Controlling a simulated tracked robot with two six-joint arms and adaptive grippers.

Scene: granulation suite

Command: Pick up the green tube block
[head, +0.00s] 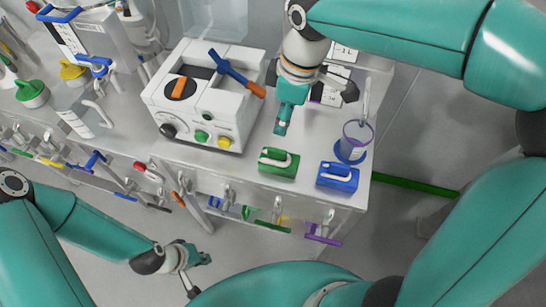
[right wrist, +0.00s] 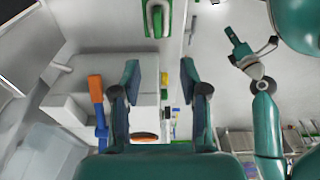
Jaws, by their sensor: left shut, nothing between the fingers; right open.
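The green tube block (head: 278,163), with a pale curved tube on top, sits near the front edge of the bench. It also shows at the top of the right wrist view (right wrist: 157,18). My right gripper (head: 284,118) is above the bench, behind the green block and apart from it. Its two fingers are spread with nothing between them in the right wrist view (right wrist: 160,78). My left gripper (head: 204,260) is low in front of the bench, shut and empty, away from the block.
A blue tube block (head: 338,177) sits right of the green one, with a purple-rimmed clear cup (head: 355,141) behind it. A white machine (head: 205,95) with coloured knobs stands at left. Handles and valves (head: 277,208) stick out along the bench front.

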